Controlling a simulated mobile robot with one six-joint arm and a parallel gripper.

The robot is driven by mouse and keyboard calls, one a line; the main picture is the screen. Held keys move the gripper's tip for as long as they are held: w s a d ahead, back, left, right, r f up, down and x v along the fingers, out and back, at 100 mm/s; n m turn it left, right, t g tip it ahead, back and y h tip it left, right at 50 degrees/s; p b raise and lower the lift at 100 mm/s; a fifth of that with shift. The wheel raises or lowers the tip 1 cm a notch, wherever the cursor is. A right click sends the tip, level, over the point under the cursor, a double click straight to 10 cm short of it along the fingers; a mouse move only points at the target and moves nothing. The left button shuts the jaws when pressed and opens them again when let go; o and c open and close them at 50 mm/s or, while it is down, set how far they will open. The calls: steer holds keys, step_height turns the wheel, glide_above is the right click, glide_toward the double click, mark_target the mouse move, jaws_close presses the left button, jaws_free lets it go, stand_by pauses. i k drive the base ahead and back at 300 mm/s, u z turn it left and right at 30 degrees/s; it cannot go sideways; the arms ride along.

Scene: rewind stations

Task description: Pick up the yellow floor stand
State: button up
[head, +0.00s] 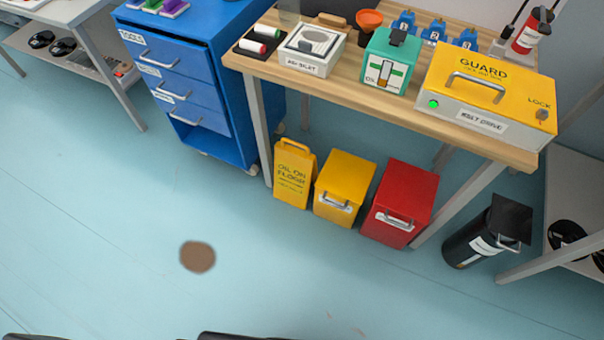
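The yellow floor stand (292,176) stands upright on the floor, with "OIL ON FLOOR" lettering on its face and a loop handle at its top. It is by the front left leg of the wooden workbench, left of a yellow bin, and nothing covers its front. My gripper is not recognisable in the head view; only dark parts, likely of my own body, show along the bottom edge.
A yellow bin (343,188), a red bin (403,204) and a black bin (487,235) stand right of the stand. A blue drawer cabinet (190,85) is behind left. A brown spot (197,256) lies on the otherwise clear floor in front. The workbench (330,85) overhangs.

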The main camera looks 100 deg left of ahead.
mark_target(294, 168)
steer(key=u, duration=0.2)
steer(key=i, duration=0.45)
steer(key=u, duration=0.35)
steer(key=k, duration=0.2)
steer(key=u, duration=2.55)
steer(key=k, duration=0.2)
steer(key=u, duration=1.25)
